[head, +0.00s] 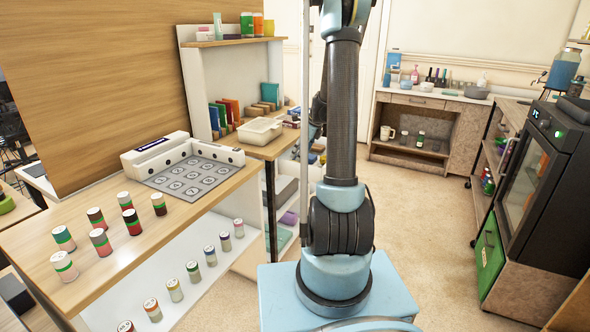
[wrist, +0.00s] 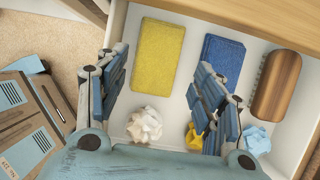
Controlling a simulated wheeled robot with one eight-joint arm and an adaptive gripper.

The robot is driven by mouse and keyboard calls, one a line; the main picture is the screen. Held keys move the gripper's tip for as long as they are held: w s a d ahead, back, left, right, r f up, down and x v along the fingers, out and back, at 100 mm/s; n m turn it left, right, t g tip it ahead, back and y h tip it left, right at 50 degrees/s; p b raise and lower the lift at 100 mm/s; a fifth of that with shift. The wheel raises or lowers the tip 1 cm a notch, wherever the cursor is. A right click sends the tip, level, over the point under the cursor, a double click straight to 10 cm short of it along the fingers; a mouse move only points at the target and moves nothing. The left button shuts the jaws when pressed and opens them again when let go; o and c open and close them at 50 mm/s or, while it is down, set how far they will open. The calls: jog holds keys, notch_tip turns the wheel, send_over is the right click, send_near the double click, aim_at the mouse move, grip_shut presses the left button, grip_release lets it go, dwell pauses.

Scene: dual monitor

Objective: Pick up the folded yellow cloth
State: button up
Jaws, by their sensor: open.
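The folded yellow cloth (wrist: 158,55) lies flat in an open white-lined drawer (wrist: 185,18) in the wrist view, near the drawer's left side. My gripper (wrist: 161,62) is open and empty above the drawer. In the picture its left finger is just left of the cloth, and its right finger is farther off to the right, over the lower part of a folded blue cloth (wrist: 228,52). How far the fingertips are above the cloth I cannot tell. In the head view neither the cloth nor my gripper shows.
A brown, rounded object (wrist: 276,84) lies at the drawer's right. Crumpled white paper (wrist: 145,125), a small yellow piece (wrist: 193,139) and crumpled light-blue paper (wrist: 257,140) lie nearer. In the head view, a bench (head: 95,225) holds several cans.

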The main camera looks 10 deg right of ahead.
jog(key=shift+x, duration=3)
jog(key=shift+s, duration=0.1)
jog(key=shift+c, duration=0.6)
jog(key=c, duration=0.5)
